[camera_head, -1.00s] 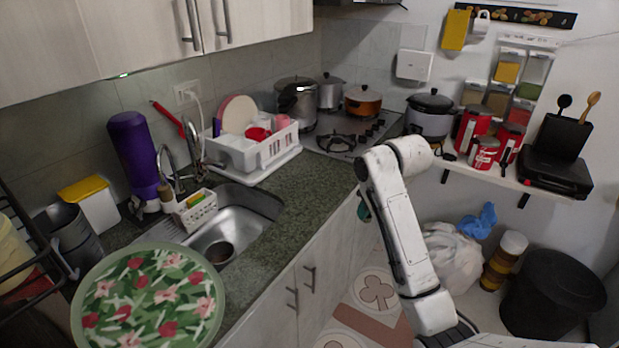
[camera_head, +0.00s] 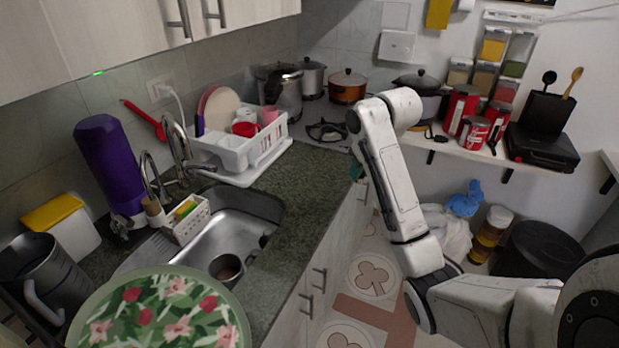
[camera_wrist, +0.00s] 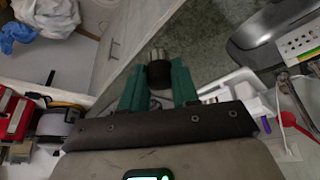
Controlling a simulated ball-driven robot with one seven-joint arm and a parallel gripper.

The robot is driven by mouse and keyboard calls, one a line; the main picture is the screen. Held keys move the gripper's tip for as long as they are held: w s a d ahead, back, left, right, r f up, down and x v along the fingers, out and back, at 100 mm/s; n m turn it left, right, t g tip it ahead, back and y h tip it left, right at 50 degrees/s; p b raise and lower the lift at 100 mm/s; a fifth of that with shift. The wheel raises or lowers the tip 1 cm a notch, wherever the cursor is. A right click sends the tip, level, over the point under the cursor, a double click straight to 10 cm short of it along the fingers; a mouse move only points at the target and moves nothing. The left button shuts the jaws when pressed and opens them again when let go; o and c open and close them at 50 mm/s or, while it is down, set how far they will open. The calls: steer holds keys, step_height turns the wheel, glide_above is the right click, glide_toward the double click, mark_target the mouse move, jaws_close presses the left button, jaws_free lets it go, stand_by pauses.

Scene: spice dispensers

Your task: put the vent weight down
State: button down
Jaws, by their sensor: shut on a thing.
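The vent weight (camera_wrist: 158,68) is a small piece with a silvery end and a black end. In the wrist view it sits between the green fingertips of my gripper (camera_wrist: 158,82). My gripper is shut on it, over the edge of the dark green counter (camera_wrist: 210,45) as seen there. In the head view my gripper is mostly hidden behind my white arm. Only a bit of green finger shows near the counter's far front edge, and the vent weight cannot be seen there.
The sink (camera_head: 228,240) is set in the counter, with a cup (camera_head: 226,268) in it. A white dish rack (camera_head: 245,150) stands beyond. Bare counter (camera_head: 305,185) lies between sink and stove (camera_head: 330,130). A large steel pot (camera_head: 285,95) stands on the stove. A floral tray (camera_head: 160,315) is in front.

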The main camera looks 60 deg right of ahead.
steer(key=w+d+f+b, duration=0.1)
steer(key=w+f+b, duration=0.1)
steer(key=w, duration=0.2)
steer(key=w+d+f+b, duration=0.1)
steer(key=w+f+b, duration=0.1)
steer(key=w+f, duration=0.1)
steer(key=w+d+f+b, duration=0.2)
steer(key=w+f, duration=0.1)
steer(key=w, duration=0.1)
steer(key=shift+w+f, duration=0.2)
steer(key=shift+w, duration=0.1)
steer(key=shift+w+f, duration=0.35)
steer(key=shift+f, duration=0.15)
steer(key=shift+w+f, duration=0.15)
steer(key=shift+f, duration=1.5)
steer(key=shift+f, duration=0.15)
steer(key=c, duration=0.8)
jaws_free()
steer(key=shift+c, duration=0.2)
steer(key=v, duration=1.2)
steer(key=shift+r, duration=0.2)
